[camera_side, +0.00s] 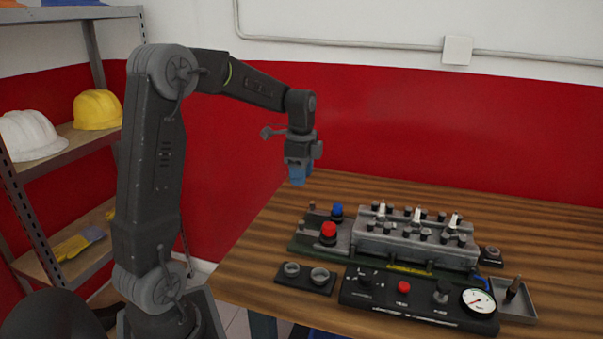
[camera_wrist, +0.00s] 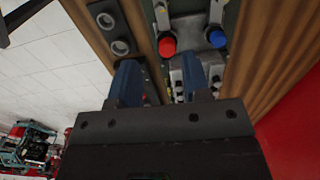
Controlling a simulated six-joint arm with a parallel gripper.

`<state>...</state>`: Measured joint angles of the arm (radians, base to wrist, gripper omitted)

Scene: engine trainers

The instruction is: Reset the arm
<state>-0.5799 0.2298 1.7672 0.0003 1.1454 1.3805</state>
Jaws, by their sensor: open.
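My gripper (camera_side: 298,177) has blue fingers and hangs pointing down above the back left part of the wooden table. In the wrist view my gripper (camera_wrist: 160,80) shows its two blue fingers spread apart with nothing between them. Below and in front of it stands the engine trainer (camera_side: 420,242), a grey block with several black knobs and white-topped levers. On its left end are a red cap (camera_side: 328,232) and a blue cap (camera_side: 337,210). The red cap (camera_wrist: 167,46) and blue cap (camera_wrist: 216,37) also show in the wrist view, beyond the fingers and not touched.
A black holder with two round sockets (camera_side: 305,277) lies at the table's front left. Beside it is a control panel (camera_side: 415,300) with a red button and a gauge (camera_side: 478,301). A small tray (camera_side: 520,303) is at right. A shelf with helmets (camera_side: 97,110) stands left. The table's back is clear.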

